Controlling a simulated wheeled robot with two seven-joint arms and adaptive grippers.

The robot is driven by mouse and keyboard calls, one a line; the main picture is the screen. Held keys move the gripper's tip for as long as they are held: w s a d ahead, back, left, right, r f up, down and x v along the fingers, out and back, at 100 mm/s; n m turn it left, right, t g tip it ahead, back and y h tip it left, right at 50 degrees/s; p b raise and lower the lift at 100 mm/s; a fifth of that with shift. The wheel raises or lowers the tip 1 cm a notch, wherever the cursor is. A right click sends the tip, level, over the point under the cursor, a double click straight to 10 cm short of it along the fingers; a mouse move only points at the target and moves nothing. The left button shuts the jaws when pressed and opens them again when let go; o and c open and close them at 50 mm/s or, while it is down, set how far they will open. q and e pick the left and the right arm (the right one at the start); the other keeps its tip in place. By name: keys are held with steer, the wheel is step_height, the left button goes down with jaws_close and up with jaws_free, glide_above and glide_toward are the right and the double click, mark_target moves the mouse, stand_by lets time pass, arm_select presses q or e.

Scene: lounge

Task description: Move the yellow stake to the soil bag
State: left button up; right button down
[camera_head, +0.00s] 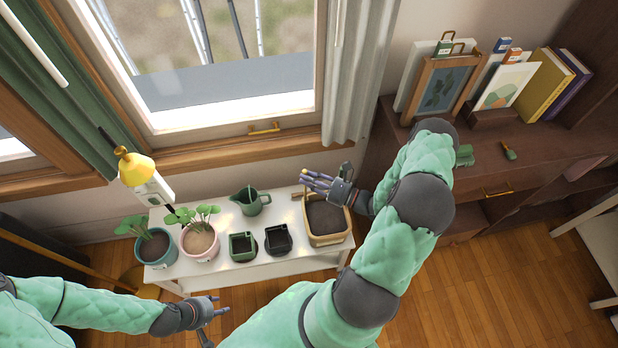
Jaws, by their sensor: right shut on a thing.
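The soil bag, a tan open-topped container with dark soil (344,238), stands at the right end of the white bench. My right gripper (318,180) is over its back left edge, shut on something. A small yellow bit (304,171) shows at its fingertips and looks like the yellow stake; the fingers hide most of it. I cannot tell whether it touches the bag. My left gripper (212,318) is low in front of the bench, fingers spread, with nothing visible in it.
On the white bench (290,262) stand two potted plants (160,258) (200,243), a green watering can (250,201) and two small dark pots (242,246) (278,240). A yellow lamp (136,168) rises at the left. A brown cabinet (480,215) stands right.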

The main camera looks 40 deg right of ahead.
arm_select(q)
steer(key=shift+f+b, duration=0.55)
arm_select(e)
steer(key=shift+f, duration=0.75)
steer(key=c, duration=1)
jaws_free()
